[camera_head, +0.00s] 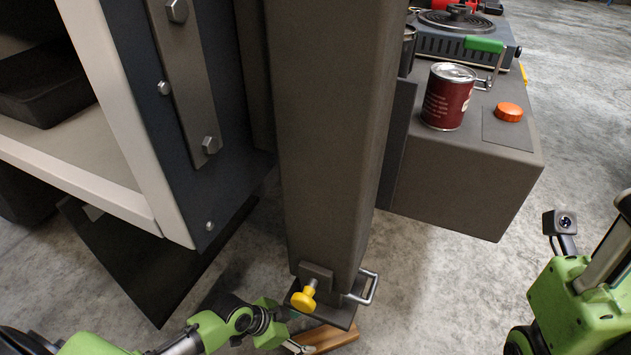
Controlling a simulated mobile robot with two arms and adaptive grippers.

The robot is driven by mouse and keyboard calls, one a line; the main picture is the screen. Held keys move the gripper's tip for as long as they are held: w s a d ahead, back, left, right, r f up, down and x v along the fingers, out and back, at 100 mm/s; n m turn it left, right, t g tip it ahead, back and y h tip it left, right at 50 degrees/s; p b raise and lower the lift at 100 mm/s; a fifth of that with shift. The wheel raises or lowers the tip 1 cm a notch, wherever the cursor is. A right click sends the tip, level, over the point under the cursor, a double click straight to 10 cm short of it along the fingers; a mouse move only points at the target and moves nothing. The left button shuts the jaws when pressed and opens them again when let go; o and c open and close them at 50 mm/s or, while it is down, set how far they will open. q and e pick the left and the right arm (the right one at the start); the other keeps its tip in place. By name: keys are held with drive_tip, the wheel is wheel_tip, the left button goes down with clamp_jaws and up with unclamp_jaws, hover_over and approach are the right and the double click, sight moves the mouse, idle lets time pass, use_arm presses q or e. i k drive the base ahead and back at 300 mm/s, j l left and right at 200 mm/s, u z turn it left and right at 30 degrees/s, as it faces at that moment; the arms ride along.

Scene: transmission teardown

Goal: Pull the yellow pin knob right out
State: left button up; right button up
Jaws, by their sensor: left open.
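The yellow pin knob (302,299) sticks out from a bracket near the lower end of the dark grey post (325,130). Its stem runs into the bracket, so the pin is seated. My left gripper (298,331) is just below and left of the knob, open, with nothing seen between its fingers. Its fingers are small and partly hidden by its green body. Whether a finger touches the knob's plate is hard to tell. My right arm stands at the right edge, and its fingers are not visible.
A metal loop handle (365,288) sits right of the knob. A wooden piece (328,338) lies below. The grey bench (470,180) at the upper right holds a red can (448,98), an orange button (509,111) and a hotplate (455,38). Concrete floor is open between my arms.

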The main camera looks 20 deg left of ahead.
sight(302, 302)
drive_tip(key=u, duration=0.7)
